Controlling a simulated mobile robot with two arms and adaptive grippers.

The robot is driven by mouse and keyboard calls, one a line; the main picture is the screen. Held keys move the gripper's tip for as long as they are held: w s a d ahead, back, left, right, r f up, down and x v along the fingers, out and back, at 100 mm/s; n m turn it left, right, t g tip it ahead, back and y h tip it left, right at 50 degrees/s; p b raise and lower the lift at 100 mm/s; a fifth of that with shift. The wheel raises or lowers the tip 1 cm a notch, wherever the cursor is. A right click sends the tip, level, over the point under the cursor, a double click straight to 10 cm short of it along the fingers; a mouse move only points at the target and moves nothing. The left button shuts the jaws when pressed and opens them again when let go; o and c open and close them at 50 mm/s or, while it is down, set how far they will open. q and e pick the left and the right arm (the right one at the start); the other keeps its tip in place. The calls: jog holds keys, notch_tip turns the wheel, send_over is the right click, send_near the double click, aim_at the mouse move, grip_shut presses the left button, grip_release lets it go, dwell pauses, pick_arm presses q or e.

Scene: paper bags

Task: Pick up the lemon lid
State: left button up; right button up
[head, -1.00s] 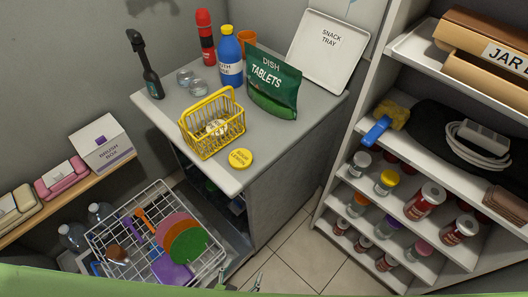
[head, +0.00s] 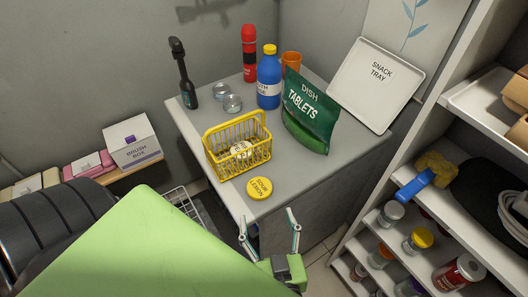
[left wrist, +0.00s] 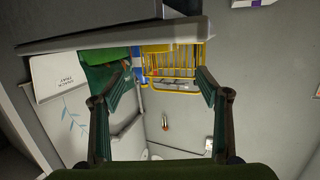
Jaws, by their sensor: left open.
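The lemon lid (head: 259,188) is a round yellow disc with dark "SOUR LEMON" lettering. It lies flat near the counter's front edge, in front of a yellow wire basket (head: 226,161). My left gripper (head: 266,217) is open and empty, fingers pointing up the picture, just below the lid and apart from it. In the left wrist view, the open fingers (left wrist: 165,72) frame the basket (left wrist: 172,60); I cannot make out the lid there. My right gripper is not in view.
The grey counter (head: 215,187) also holds a green dish tablets pouch (head: 309,112), a blue bottle (head: 269,80), a red flask (head: 249,55), glass jars and a snack tray (head: 376,82). Shelves with jars (head: 419,240) stand right. A brush box (head: 132,145) is left.

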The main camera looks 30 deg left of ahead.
aim_at(260, 191)
pick_arm(q)
jog(key=x, duration=0.4)
jog(key=shift+w+a+f, duration=0.1)
jog(key=shift+w+a, duration=0.15)
jog(key=shift+w, duration=0.05)
jog(key=x, duration=0.1)
jog(key=p+x, duration=0.1)
jog(key=x, duration=0.3)
jog(key=shift+w+f+p, duration=0.1)
jog(key=shift+f+p, duration=0.25)
jog(key=c, duration=0.9)
